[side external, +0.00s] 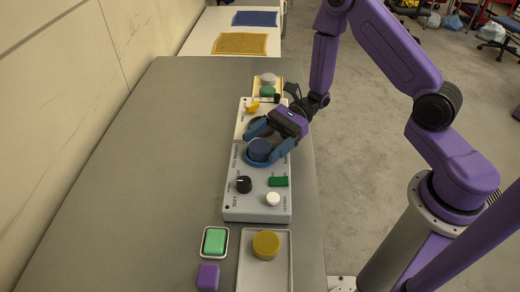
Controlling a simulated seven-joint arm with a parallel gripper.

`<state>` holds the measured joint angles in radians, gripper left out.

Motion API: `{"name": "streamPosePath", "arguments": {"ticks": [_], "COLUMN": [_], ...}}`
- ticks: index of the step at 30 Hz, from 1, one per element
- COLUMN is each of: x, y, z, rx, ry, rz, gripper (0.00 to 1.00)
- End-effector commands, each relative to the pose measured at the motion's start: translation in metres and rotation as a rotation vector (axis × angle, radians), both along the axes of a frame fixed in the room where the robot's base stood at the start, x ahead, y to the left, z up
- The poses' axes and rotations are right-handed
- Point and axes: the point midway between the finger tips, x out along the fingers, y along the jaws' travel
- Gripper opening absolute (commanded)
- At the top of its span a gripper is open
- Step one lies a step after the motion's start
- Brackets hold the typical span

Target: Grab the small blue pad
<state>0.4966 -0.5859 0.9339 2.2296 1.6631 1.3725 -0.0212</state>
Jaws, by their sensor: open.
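The small blue pad (260,150) is a round, dark blue disc. It sits on a lighter blue round seat on the pale control box (237,208), in the middle of the table. My gripper (263,146) is open, with its blue fingers reaching down over the box. One finger is behind and left of the pad, and the other is to its right. The pad appears between the fingertips. I cannot tell whether either finger touches it.
The table's left is clear.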

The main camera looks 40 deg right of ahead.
Motion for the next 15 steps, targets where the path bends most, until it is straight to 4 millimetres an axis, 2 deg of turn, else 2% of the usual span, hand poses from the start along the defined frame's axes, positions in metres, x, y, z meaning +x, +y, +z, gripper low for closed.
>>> {"name": "streamPosePath", "arguments": {"ticks": [7, 8, 12, 13, 15], "x": [0.0003, 0.0003, 0.0003, 0.0004, 0.0003], "y": [0.0017, 0.0017, 0.0015, 0.0015, 0.0014], "z": [-0.0002, -0.0002, -0.0002, -0.0002, -0.0002], "rx": [0.0, 0.0, 0.0, 0.0, 0.0], "ry": [-0.001, -0.001, -0.001, -0.001, -0.001], "rz": [-0.001, -0.001, -0.001, -0.001, -0.001], "gripper": [0.87, 0.81, 0.35, 0.28, 0.28]}}
